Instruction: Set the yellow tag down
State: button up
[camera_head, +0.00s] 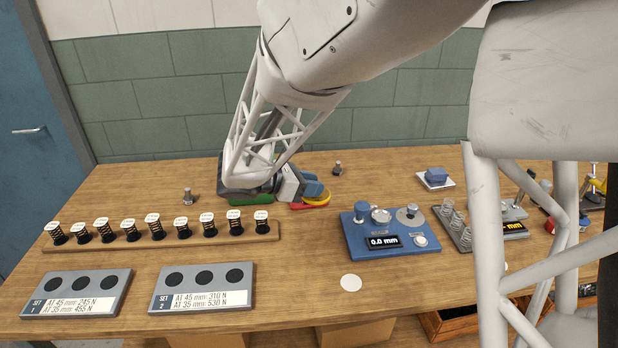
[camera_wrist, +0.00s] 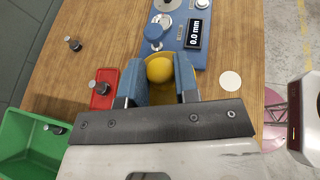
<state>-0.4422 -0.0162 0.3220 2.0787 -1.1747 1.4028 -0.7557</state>
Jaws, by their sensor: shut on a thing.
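My gripper (camera_head: 316,190) is shut on the yellow tag, with its blue fingers (camera_wrist: 158,84) on either side of the tag's round knob. The yellow tag (camera_wrist: 159,69) shows a ball-like top between the fingers and more yellow below it. In the head view only a yellow rim (camera_head: 318,202) shows under the fingers, low over the wooden table (camera_head: 300,260). I cannot tell whether it touches the table.
A red tray (camera_wrist: 101,101) lies just left of the fingers in the wrist view, and a green tray (camera_wrist: 25,150) farther left. The blue gauge (camera_head: 372,243) reading 0.0 mm stands to the right. A white disc (camera_head: 351,282) lies in front. Springs line a wooden rack (camera_head: 160,243).

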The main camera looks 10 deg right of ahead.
jog(key=w+d+f, duration=0.4)
jog(key=w+d, duration=0.5)
jog(key=w, duration=0.2)
jog(key=w+d+f, duration=0.3)
jog(key=w+d, duration=0.6)
jog(key=w, duration=0.2)
jog(key=shift+f, duration=0.35)
jog(key=shift+f, duration=3.1)
jog(key=shift+f, duration=0.1)
jog(key=shift+f, duration=1.8)
jog(key=shift+f, duration=0.1)
